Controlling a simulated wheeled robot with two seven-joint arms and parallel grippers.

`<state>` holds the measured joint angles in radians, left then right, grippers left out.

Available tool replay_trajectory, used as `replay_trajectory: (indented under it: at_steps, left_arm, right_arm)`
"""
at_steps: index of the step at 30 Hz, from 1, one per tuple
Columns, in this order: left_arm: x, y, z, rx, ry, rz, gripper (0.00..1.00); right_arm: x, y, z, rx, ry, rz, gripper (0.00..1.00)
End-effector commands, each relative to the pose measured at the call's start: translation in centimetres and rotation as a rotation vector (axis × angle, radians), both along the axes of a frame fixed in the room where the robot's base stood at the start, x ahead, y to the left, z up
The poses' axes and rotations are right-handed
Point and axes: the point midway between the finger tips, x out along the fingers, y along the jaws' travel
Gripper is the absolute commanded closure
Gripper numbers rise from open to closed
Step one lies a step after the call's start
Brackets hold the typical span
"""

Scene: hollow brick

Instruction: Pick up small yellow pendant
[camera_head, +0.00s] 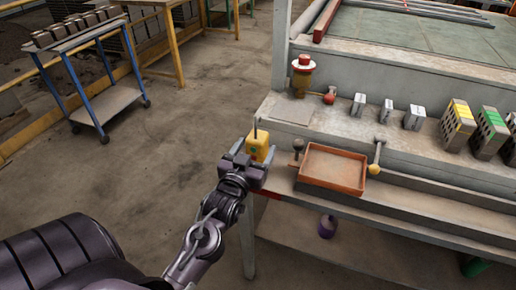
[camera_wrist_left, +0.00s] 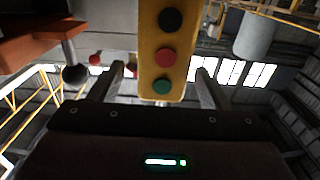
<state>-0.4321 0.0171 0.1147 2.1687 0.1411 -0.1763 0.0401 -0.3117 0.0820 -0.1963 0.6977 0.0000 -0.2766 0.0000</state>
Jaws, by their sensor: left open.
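The small yellow pendant (camera_head: 258,145) is upright at the left end of the grey machine bench, with a thin dark stem or cable rising from its top. In the left wrist view the pendant (camera_wrist_left: 149,55) shows black, red and green buttons. My left gripper (camera_head: 255,155) is at the pendant, partly hiding its lower part. In the left wrist view the gripper's open fingers (camera_wrist_left: 161,75) stand on either side of the pendant. A gap shows on the left; the right finger looks very close, and I cannot tell whether it touches. My right gripper is not in view.
A rusty orange tray (camera_head: 333,169) and a yellow-knobbed lever (camera_head: 376,158) are right of the pendant. Hollow bricks (camera_head: 457,124) line the bench at right. A blue cart (camera_head: 95,65) stands left, with open floor between.

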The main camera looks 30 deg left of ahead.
Motion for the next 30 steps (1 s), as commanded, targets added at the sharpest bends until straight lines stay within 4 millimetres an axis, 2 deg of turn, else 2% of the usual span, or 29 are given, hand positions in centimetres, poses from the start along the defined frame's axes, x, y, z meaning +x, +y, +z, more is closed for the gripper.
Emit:
replay_trajectory:
  at_steps: [6, 9, 17, 20, 30]
  left_arm:
    - [3.2, 0.9, 0.2, 0.002, -0.001, -0.001, 0.29]
    - [4.0, 1.2, 0.1, 0.002, 0.0, -0.001, 0.29]
    - [4.3, 1.2, 0.0, 0.001, 0.001, 0.0, 0.29]
    - [4.3, 1.2, 0.0, 0.001, 0.001, -0.001, 0.4]
    - [4.3, 1.2, 0.0, 0.001, 0.001, -0.001, 0.84]
  right_arm:
    - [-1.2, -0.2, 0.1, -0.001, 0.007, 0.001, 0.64]
    - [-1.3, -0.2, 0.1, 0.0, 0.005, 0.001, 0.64]
    - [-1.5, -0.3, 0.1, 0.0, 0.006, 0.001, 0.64]
    - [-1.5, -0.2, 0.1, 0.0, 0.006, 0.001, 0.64]
    - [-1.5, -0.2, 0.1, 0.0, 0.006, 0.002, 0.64]
